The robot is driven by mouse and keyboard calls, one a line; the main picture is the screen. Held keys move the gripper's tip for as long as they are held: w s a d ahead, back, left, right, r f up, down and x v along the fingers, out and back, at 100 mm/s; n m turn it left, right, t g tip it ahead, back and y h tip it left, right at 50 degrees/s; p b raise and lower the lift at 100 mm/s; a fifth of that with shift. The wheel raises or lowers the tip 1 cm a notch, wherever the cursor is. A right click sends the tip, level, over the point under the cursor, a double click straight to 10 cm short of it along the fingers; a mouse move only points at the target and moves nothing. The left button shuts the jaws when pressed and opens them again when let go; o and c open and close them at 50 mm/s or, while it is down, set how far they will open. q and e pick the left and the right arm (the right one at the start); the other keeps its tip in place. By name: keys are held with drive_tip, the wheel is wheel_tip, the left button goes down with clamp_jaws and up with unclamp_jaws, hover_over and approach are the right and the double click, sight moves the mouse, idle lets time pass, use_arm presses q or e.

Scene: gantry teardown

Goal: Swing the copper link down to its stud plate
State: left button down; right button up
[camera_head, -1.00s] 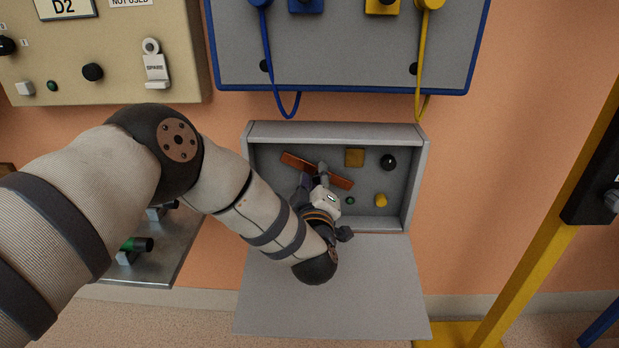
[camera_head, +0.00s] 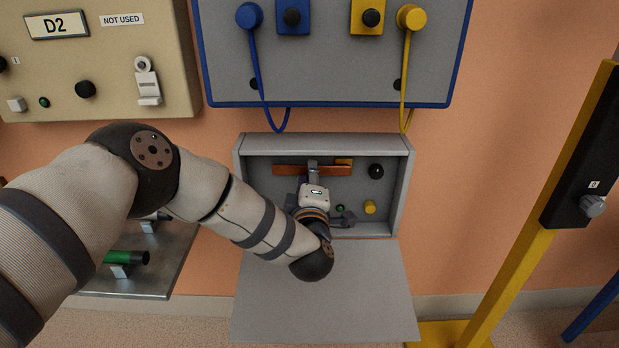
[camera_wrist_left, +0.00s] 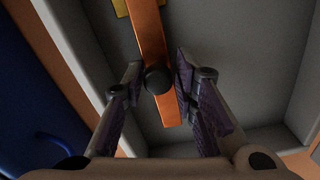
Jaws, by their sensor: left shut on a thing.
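The copper link (camera_head: 335,170) is an orange bar lying about level inside the open grey box. Its right end overlaps the lower part of a small brass plate (camera_head: 344,161), probably the stud plate; whether they touch I cannot tell. My left gripper (camera_head: 313,168) reaches into the box from below and is shut on the link, hiding its middle. In the left wrist view the link (camera_wrist_left: 149,35) runs between the two fingers (camera_wrist_left: 158,85), with its black knob (camera_wrist_left: 157,79) there. The brass plate (camera_wrist_left: 122,7) is at the top edge. My right gripper is not in view.
The box (camera_head: 403,185) has side walls close around the gripper and a lowered flap (camera_head: 350,300). A black knob (camera_head: 376,171) and yellow knob (camera_head: 370,207) sit to the right. Blue (camera_head: 260,80) and yellow cables (camera_head: 405,80) hang above.

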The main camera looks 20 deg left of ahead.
use_arm(q)
drive_tip(key=shift+w+d+r, duration=0.15)
drive_tip(key=shift+r, duration=0.35)
drive_tip(key=c, duration=1.5)
unclamp_jaws()
drive_tip(key=shift+d, duration=0.1)
drive_tip(key=shift+o, duration=0.2)
drive_tip(key=shift+f, duration=0.25)
drive_tip(key=v, duration=1.2)
